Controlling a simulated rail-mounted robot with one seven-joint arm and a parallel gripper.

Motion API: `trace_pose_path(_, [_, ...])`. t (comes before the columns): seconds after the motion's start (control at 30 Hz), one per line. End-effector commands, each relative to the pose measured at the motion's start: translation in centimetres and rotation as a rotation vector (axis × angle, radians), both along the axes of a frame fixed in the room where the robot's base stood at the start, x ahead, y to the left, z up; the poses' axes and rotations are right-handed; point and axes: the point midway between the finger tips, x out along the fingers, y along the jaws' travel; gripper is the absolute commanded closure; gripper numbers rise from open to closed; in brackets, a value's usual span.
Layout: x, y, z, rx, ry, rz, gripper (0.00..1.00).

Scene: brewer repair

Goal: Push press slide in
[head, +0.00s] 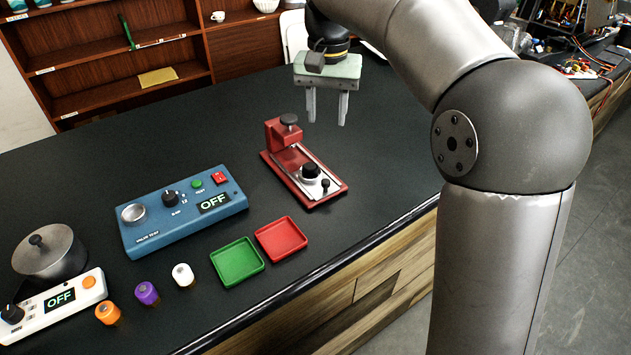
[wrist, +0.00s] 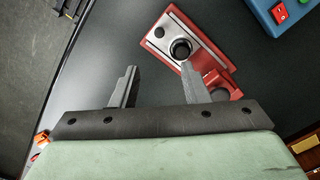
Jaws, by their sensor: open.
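The press (head: 303,160) is a red device on the dark table, with a red upright block and a dark knob at its back end. Its silver slide (head: 308,172) lies on the red base and carries a black round knob, with a smaller black knob near the front end. In the wrist view the press (wrist: 190,50) lies beyond the fingers, right of centre. My gripper (head: 327,108) is open and empty, fingers pointing down, above the table behind and right of the press. In the wrist view my gripper (wrist: 158,82) shows both fingers apart with nothing between them.
A blue valve tester (head: 183,212) reading OFF stands left of the press. A green tray (head: 238,262) and a red tray (head: 281,238) lie in front. Several small capped cylinders, a pot (head: 50,252) and a white OFF box (head: 52,303) are at the left. The table right of the press is clear.

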Motion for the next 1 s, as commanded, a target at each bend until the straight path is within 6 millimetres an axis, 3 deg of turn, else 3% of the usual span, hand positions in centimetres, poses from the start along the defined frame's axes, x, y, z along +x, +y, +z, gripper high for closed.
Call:
trace_pose_path(0.17, [0.0,0.0,-2.0,-0.001,0.003,-0.001,0.59])
trace_pose_path(0.7, [-0.1,0.0,-13.4,0.000,0.002,0.000,0.59])
trace_pose_path(1.0, [0.0,0.0,-16.8,0.001,-0.002,0.001,0.59])
